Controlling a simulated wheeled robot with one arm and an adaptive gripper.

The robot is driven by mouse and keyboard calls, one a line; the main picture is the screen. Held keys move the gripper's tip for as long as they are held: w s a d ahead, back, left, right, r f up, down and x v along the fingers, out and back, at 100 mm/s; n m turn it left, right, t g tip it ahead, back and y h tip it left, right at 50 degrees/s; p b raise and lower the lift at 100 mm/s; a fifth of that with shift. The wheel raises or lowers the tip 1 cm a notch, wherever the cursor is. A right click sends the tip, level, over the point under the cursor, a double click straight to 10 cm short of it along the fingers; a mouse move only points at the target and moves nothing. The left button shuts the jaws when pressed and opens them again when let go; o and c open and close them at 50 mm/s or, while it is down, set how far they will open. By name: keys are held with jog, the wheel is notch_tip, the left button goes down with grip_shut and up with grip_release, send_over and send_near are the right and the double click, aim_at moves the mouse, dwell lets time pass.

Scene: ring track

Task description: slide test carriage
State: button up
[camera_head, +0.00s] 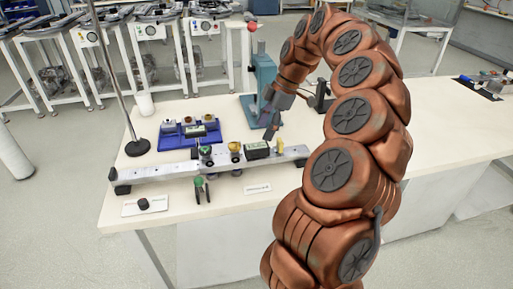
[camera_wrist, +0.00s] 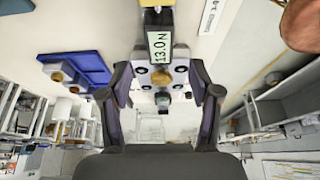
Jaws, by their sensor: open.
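A grey metal rail (camera_head: 160,172) lies along the front of the white bench in the head view. Small fittings sit on it: a dark clamp-like piece (camera_head: 205,153), a brass-knobbed piece (camera_head: 235,149) and a dark box with a display (camera_head: 257,150). I cannot tell for certain which is the test carriage. My gripper (camera_head: 270,132) is above the rail's right part, by the display box. In the wrist view my gripper (camera_wrist: 160,68) is open. A grey block with a brass knob (camera_wrist: 161,77) shows between its fingers, with clear gaps on both sides. A display (camera_wrist: 160,46) there reads 13.0 N.
A blue tray (camera_head: 165,143) with parts and a stand with a round black base (camera_head: 137,148) are behind the rail. A teal press (camera_head: 263,75) stands farther back. A black knob (camera_head: 143,204) and pliers (camera_head: 198,188) lie in front. The bench right of my arm is mostly clear.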

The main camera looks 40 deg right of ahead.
aim_at(256, 146)
jog(key=shift+x, duration=3.6)
jog(key=shift+c, duration=0.2)
grip_shut()
jog(key=shift+a, duration=0.1)
